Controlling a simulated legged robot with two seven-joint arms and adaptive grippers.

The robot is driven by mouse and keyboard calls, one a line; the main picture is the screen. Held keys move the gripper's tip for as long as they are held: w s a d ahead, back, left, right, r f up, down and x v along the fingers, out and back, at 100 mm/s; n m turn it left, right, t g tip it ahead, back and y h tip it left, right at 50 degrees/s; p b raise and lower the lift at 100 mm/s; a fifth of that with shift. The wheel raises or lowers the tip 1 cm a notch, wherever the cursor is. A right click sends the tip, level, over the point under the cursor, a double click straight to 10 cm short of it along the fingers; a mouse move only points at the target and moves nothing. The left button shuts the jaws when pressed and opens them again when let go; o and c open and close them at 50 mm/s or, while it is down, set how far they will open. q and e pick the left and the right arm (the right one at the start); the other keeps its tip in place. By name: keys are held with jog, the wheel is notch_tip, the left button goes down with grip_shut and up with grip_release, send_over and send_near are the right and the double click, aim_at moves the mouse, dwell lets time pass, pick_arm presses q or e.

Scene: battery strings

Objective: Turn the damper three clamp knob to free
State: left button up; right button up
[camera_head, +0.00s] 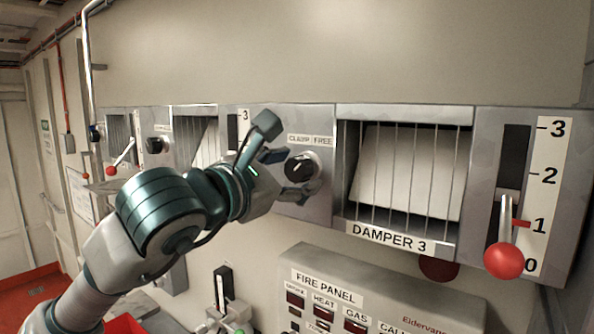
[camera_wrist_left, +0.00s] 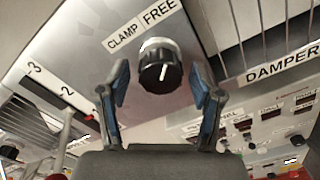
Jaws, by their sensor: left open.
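The damper three clamp knob (camera_head: 300,167) is a round black knob on the grey panel, left of the barred DAMPER 3 window. A CLAMP / FREE label (camera_head: 310,140) sits above it. In the left wrist view the knob (camera_wrist_left: 160,69) shows a short white line on its face; I cannot tell which label it points to. My left gripper (camera_head: 288,174) is open, with its fingers on either side of the knob. In the left wrist view the gripper (camera_wrist_left: 160,92) has clear gaps between both blue-padded fingers and the knob. My right gripper is not in view.
The DAMPER 3 window (camera_head: 408,175) has vertical bars. To its right a lever with a red ball (camera_head: 503,261) stands low on the 0 to 3 scale. Below is the fire panel (camera_head: 380,300). More damper units (camera_head: 155,145) line the wall at left.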

pick_arm(q)
jog(key=v, duration=1.1)
jog(key=shift+a, duration=0.15)
jog(key=shift+s, duration=0.2)
